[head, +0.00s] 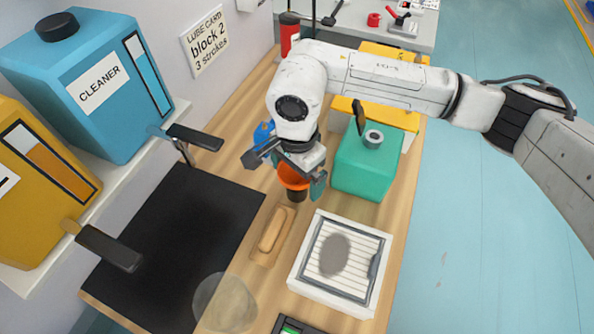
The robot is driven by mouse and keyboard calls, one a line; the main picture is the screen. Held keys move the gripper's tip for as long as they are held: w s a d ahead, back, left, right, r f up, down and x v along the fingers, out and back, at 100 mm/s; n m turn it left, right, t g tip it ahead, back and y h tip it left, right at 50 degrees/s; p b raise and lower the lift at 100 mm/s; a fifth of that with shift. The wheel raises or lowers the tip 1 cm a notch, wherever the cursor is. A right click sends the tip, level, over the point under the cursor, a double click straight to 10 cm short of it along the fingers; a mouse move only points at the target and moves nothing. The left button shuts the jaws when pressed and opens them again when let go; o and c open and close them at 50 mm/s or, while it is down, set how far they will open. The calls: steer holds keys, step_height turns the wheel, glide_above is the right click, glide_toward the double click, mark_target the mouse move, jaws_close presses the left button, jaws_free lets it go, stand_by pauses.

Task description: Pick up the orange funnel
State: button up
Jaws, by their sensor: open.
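The orange funnel (293,177) stands on the wooden bench in the middle of the head view, with a darker part (297,196) below its orange cone. My gripper (286,172) points down over it and is open. One finger is on the upper left of the funnel and the other on its right. The gripper hides the funnel's top, and I cannot tell whether the fingers touch it.
A green canister (366,168) stands close to the right. A wooden-handled brush (272,230) and a white vented box (340,262) lie nearer. A blue object (264,132) is close behind left.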

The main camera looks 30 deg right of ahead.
steer(key=shift+f, duration=0.2)
steer(key=c, duration=0.9)
steer(key=shift+r, duration=0.1)
